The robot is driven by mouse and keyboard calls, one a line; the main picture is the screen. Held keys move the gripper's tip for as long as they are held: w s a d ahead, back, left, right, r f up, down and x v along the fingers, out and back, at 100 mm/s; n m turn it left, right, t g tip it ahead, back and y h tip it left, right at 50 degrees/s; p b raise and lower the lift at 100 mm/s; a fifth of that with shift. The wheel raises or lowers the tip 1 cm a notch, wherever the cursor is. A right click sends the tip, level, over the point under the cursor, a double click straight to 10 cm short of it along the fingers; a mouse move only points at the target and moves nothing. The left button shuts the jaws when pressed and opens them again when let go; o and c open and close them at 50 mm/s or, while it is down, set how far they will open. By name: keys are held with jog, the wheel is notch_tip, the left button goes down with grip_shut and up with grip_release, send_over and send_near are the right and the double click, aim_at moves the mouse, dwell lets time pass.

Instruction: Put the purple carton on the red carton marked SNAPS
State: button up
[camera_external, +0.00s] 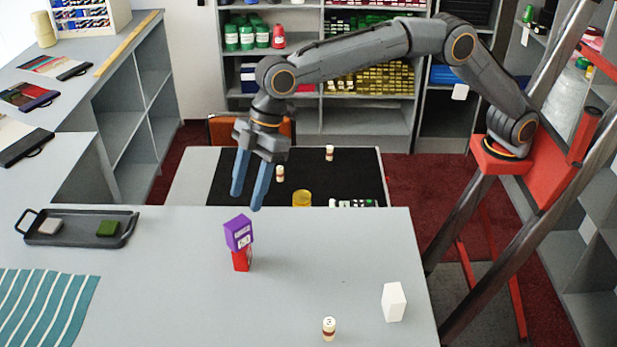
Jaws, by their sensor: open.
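The purple carton (238,232) sits on top of the red carton (242,261) on the grey counter. It looks turned a little relative to the red carton and overhangs it slightly. The marking on the red carton is too small to read. My gripper (251,197) is open and empty, with its two blue fingers pointing down. In the picture its fingertips are just above the purple carton, apart from it.
A white box (394,302) and a small numbered spool (329,328) stand at the front right. A dark tray (70,241) and a striped cloth (45,305) lie at the left. A black mat (230,180) with small items lies behind.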

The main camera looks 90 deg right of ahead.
jog(key=s+d+f+m+h, duration=0.1)
jog(key=s+d+f+m, duration=0.15)
jog(key=s+d, duration=0.35)
jog(key=s+d+f+m, duration=0.1)
jog(key=s+d+f, duration=0.25)
jog(key=d, duration=0.55)
jog(key=s+d+f+m+h, duration=0.1)
jog(key=s+d+f, duration=0.25)
jog(key=d, duration=0.35)
jog(key=s+d+f+m, duration=0.1)
jog(key=s+d+f, duration=0.2)
jog(key=s, duration=0.6)
jog(key=s+d+f+m+g, duration=0.1)
jog(key=s+d+f, duration=0.3)
jog(key=s, duration=0.5)
jog(key=s+d+f+m+g+h, duration=0.1)
jog(key=s+d+f+m, duration=0.1)
jog(key=s+d, duration=0.4)
jog(key=s+f, duration=0.1)
jog(key=s, duration=0.3)
jog(key=shift+d+f, duration=0.35)
jog(key=shift+f, duration=0.05)
jog(key=shift+m, duration=0.25)
